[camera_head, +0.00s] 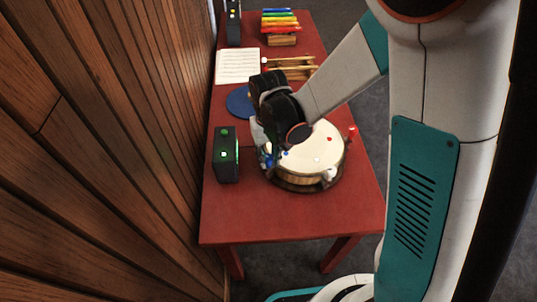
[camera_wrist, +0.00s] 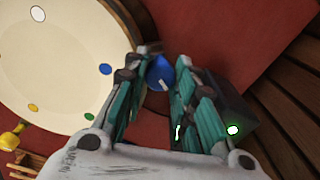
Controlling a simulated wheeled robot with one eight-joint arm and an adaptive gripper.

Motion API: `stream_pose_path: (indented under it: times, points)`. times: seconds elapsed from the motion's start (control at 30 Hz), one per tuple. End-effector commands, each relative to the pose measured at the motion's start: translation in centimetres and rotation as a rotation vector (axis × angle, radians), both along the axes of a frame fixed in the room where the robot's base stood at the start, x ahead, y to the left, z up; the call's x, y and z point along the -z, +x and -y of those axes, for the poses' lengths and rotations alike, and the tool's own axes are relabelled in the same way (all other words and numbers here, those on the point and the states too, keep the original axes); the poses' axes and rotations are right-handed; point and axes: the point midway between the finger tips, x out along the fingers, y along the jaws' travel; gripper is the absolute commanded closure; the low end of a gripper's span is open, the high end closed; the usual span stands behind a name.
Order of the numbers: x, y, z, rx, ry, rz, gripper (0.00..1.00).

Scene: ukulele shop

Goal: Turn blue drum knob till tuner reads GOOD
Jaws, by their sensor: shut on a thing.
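The drum (camera_head: 312,148) has a cream head with coloured dots and stands on the red table. Its blue knob (camera_wrist: 160,72) sits at the rim beside a blue dot, between my fingertips in the wrist view. A white mark shows on the knob. My gripper (camera_wrist: 163,66) is shut on it; in the head view my gripper (camera_head: 267,152) comes down at the drum's left rim and hides most of the knob. The dark tuner box (camera_head: 227,155) stands left of the drum with a green light lit; its small reading is illegible. The tuner (camera_wrist: 238,112) also shows its green light in the wrist view.
A red knob (camera_head: 351,132) and a white knob (camera_head: 330,174) stick out from the drum. A yellow knob (camera_wrist: 10,141) shows in the wrist view. A wooden wall borders the left.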

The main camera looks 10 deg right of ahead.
Motion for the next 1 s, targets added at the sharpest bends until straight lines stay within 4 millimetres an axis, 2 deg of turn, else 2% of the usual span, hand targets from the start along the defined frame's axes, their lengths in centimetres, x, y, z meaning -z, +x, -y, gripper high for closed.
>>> stream_pose_path:
  times: [0.17,0.2,0.3,0.73,0.87,1.0]
  points:
    - [0.0,0.0,0.0,-0.001,0.0,0.001,0.99]
    - [0.0,0.0,0.0,-0.001,0.0,0.001,0.73]
    - [0.0,0.0,0.0,-0.001,0.0,0.001,0.54]
    - [-0.6,0.0,0.0,-0.002,0.0,0.0,0.54]
    - [-2.1,0.0,0.0,-0.002,0.0,0.0,0.54]
    - [-4.8,0.0,0.0,-0.002,0.0,0.0,0.54]
